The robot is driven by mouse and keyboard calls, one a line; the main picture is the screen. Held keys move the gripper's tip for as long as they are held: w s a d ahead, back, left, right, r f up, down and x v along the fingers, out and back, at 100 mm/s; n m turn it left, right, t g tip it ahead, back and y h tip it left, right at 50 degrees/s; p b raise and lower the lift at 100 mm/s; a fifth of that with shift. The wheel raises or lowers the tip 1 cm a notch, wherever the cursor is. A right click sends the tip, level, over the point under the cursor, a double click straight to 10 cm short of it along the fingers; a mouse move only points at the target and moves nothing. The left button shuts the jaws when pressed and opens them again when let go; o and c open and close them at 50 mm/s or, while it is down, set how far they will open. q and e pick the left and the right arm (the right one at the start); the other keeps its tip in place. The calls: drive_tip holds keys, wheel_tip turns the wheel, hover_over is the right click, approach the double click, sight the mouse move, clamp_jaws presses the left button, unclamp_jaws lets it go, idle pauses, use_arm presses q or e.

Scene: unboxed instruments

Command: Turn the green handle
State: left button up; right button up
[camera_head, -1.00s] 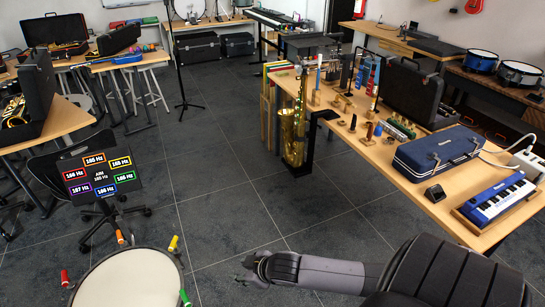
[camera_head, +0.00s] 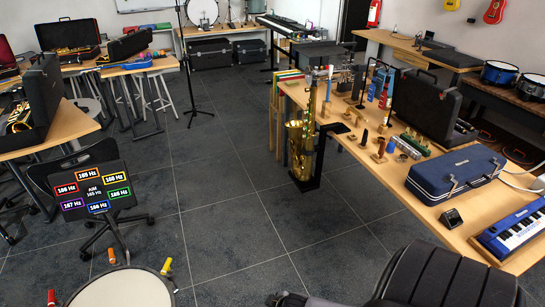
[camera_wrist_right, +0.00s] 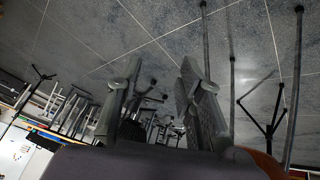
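The drum (camera_head: 122,292) is cut off by the bottom edge of the head view. Its rim carries a red handle (camera_head: 51,297), an orange handle (camera_head: 111,256) and a yellow handle (camera_head: 166,266). The green handle is not in view now. My right gripper (camera_head: 287,299) shows only in part at the bottom edge, right of the drum and apart from it. In the right wrist view its two fingers (camera_wrist_right: 158,95) are spread, with nothing between them. My left gripper is not in view.
A dark screen (camera_head: 93,190) with coloured Hz boxes stands on a chair base behind the drum. The tiled floor (camera_head: 225,190) between is clear.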

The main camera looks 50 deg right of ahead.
drive_tip(key=shift+s+d+f, duration=0.2)
drive_tip(key=shift+s+f, duration=0.1)
drive_tip(key=shift+f, duration=0.25)
drive_tip(key=shift+s+d+f, duration=0.15)
drive_tip(key=shift+s+f, duration=0.1)
drive_tip(key=shift+f, duration=0.3)
drive_tip(key=s+a+f+g, duration=0.1)
drive_tip(key=s+a+f, duration=0.2)
drive_tip(key=s, duration=0.6)
drive_tip(key=s+a+f+g, duration=0.2)
drive_tip(key=s+a+f, duration=0.1)
drive_tip(key=s+f, duration=0.5)
drive_tip(key=s+a+f+g, duration=0.2)
drive_tip(key=s+f, duration=0.3)
drive_tip(key=s, duration=0.6)
drive_tip(key=shift+a+f+m, duration=0.15)
drive_tip(key=shift+a+m, duration=0.15)
drive_tip(key=shift+a, duration=0.25)
